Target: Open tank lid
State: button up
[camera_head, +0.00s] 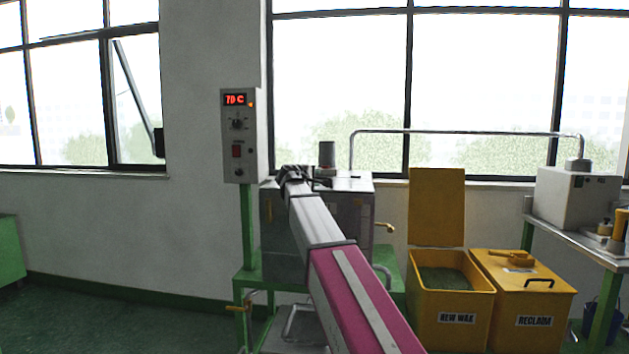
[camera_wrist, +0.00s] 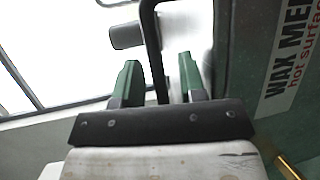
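The grey metal melting tank (camera_head: 352,215) stands on a green stand, with its lid (camera_head: 352,182) lying flat on top. A dark cylinder (camera_head: 327,153) stands on the tank's top; it also shows in the wrist view (camera_wrist: 127,36). In the wrist view, a black bar handle (camera_wrist: 152,45) runs between the two green fingers of my gripper (camera_wrist: 159,85). The fingers are open, with a gap on each side of the bar. In the head view, my gripper (camera_head: 298,176) is at the tank's top left, and my arm hides part of the tank's front.
A control box (camera_head: 239,140) on a green post stands just left of the tank. Yellow bins, one open (camera_head: 451,305) and one closed (camera_head: 533,305), stand farther right. A pipe (camera_head: 465,131) arches behind. Floor at left is clear.

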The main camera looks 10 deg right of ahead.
grip_shut()
